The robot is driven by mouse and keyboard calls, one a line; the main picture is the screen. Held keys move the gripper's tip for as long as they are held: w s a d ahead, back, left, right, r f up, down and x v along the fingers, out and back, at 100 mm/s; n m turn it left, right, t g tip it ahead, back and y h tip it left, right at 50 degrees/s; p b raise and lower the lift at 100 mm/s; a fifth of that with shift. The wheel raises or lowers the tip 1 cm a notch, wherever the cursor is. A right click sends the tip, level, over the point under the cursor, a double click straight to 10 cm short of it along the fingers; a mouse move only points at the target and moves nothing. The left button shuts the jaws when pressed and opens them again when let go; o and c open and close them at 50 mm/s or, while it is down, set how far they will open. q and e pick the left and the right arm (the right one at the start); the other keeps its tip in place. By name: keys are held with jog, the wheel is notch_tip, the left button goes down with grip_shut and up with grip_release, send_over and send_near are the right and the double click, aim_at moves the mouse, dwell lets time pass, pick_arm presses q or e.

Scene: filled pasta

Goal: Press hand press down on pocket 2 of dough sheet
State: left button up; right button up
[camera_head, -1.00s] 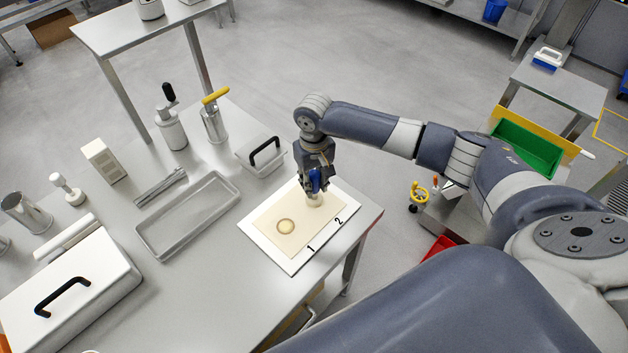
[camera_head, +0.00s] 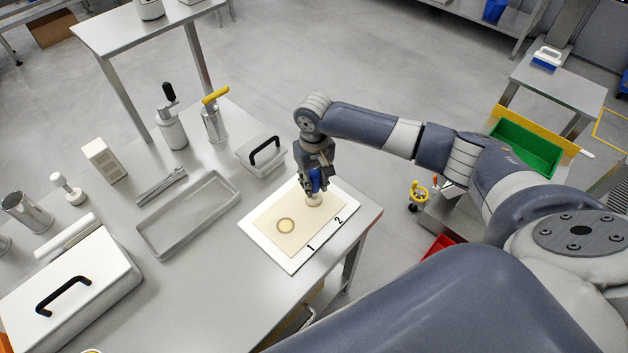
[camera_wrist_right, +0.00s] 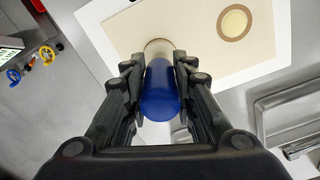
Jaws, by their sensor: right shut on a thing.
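My right gripper (camera_head: 315,185) is shut on the blue handle of the hand press (camera_wrist_right: 160,90). The press stands upright over the pocket beside the printed 2, at the far right part of the dough sheet (camera_head: 276,225). Its base appears to touch the dough and hides that pocket. The dough sheet lies on a white board (camera_head: 293,262) marked 1 and 2. The round pocket 1 (camera_head: 286,225) shows uncovered; it is also in the right wrist view (camera_wrist_right: 234,22). My left gripper is not in view.
A long metal tray (camera_head: 150,247) and tongs (camera_head: 162,186) lie left of the board. A lidded container (camera_head: 245,163), bottles and a white box with a black handle (camera_head: 95,290) stand around. The table's right edge is close to the board.

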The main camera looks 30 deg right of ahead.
aim_at(313, 173)
jog(key=shift+o, duration=0.2)
jog(key=shift+s+a+f+p, duration=0.1)
jog(key=shift+s+f+p, duration=0.2)
jog(key=shift+p, duration=0.05)
dwell(1.4)
jog(key=shift+r, duration=0.1)
jog(key=r+p, duration=0.2)
jog(key=shift+w+r+p, duration=0.15)
jog(key=shift+w+p, duration=0.05)
jog(key=shift+p, duration=0.2)
notch_tip(313, 173, up, 5)
jog(key=p, duration=0.5)
jog(key=shift+p, duration=0.4)
jog(key=shift+c, duration=0.2)
jog(key=shift+w, duration=0.1)
